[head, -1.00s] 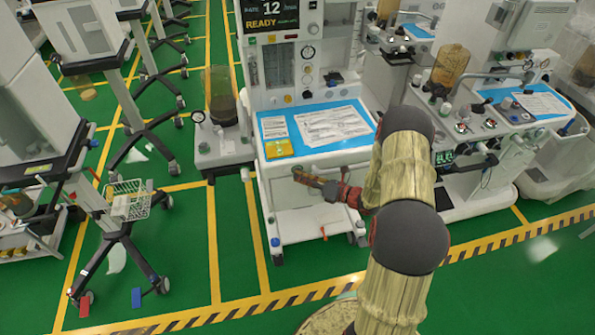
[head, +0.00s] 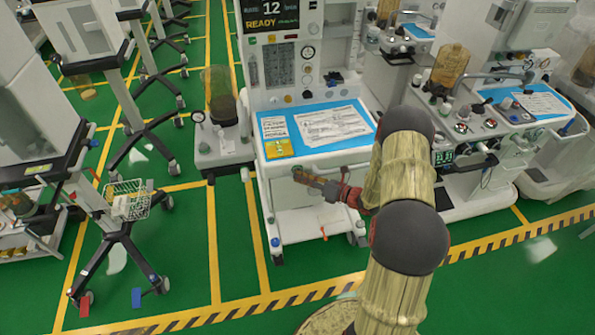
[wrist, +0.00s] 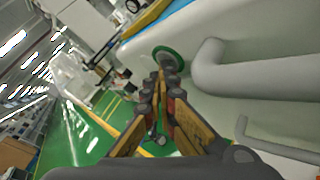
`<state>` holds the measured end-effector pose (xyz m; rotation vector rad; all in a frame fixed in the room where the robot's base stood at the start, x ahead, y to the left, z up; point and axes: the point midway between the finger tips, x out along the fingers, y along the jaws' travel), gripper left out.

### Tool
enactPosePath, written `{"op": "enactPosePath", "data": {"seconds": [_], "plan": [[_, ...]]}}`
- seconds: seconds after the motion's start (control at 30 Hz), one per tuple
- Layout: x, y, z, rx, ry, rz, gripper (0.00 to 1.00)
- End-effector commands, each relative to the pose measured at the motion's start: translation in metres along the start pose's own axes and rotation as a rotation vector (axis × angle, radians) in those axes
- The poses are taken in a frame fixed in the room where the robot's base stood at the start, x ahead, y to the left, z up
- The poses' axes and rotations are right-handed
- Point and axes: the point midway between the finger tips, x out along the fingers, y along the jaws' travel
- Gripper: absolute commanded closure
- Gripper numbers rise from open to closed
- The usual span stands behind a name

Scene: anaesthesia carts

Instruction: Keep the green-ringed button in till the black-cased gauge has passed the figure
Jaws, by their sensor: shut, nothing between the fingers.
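The green-ringed button (wrist: 168,57) is on the white cart front in the wrist view, its ring around a grey centre. My gripper (wrist: 170,68) is shut and empty, with its fingertips over the lower part of the ring, at the button's centre. They look to be in contact, but how far in the button is cannot be told. In the head view my gripper (head: 299,175) is at the cart's front face, below the blue worktop. A round dark-rimmed gauge (head: 308,52) sits on the cart's upright panel; its needle and figures are too small to read.
A grey-white rail (wrist: 255,75) runs close right of my fingers in the wrist view. Papers and a yellow card (head: 278,147) lie on the blue worktop (head: 345,113). A wire basket (head: 128,200) on a stand is left.

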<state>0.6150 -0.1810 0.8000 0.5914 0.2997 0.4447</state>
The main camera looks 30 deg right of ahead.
Motion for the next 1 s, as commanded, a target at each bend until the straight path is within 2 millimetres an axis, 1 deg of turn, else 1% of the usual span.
{"op": "enactPosePath", "data": {"seconds": [0.33,0.7,1.0], "plan": [[-0.001,0.001,0.000,0.000,0.000,0.000,1.00],[-0.012,0.009,-0.008,0.001,0.000,0.000,1.00],[-0.012,0.009,-0.009,0.000,0.000,0.000,1.00]]}}
